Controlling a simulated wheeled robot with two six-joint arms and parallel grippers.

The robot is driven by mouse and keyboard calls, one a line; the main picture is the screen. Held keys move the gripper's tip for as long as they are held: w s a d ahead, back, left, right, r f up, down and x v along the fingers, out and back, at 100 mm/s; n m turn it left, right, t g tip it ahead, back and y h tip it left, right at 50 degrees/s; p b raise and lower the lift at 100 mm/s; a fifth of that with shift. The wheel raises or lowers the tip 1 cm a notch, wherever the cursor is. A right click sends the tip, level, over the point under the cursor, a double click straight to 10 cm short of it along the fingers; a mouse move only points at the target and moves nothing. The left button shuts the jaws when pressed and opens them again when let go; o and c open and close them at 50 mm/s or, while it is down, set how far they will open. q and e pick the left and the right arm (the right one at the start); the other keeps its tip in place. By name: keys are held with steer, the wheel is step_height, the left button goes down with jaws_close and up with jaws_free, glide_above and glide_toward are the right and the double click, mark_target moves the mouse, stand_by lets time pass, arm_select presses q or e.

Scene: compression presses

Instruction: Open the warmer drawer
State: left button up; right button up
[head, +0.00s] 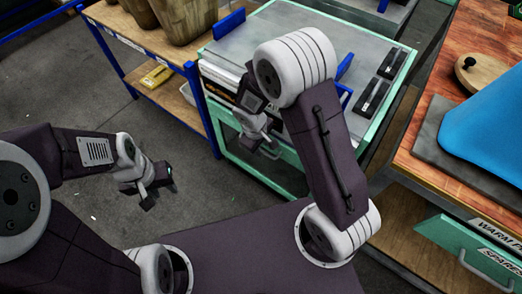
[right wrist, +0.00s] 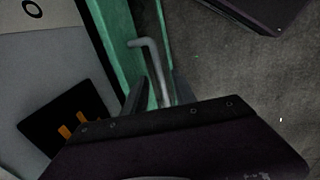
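No drawer gap shows on this front. My left gripper (head: 160,189) is empty over the floor, fingers apart. No full "warmer" label is readable.
A blue-legged wooden shelf table (head: 137,50) stands at the back left. The floor (head: 60,90) at left is clear.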

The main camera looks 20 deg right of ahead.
steer(key=shift+w+d+f, duration=0.1)
steer(key=shift+f, duration=0.7)
steer(key=shift+c, duration=0.3)
jaws_close()
stand_by(0.6)
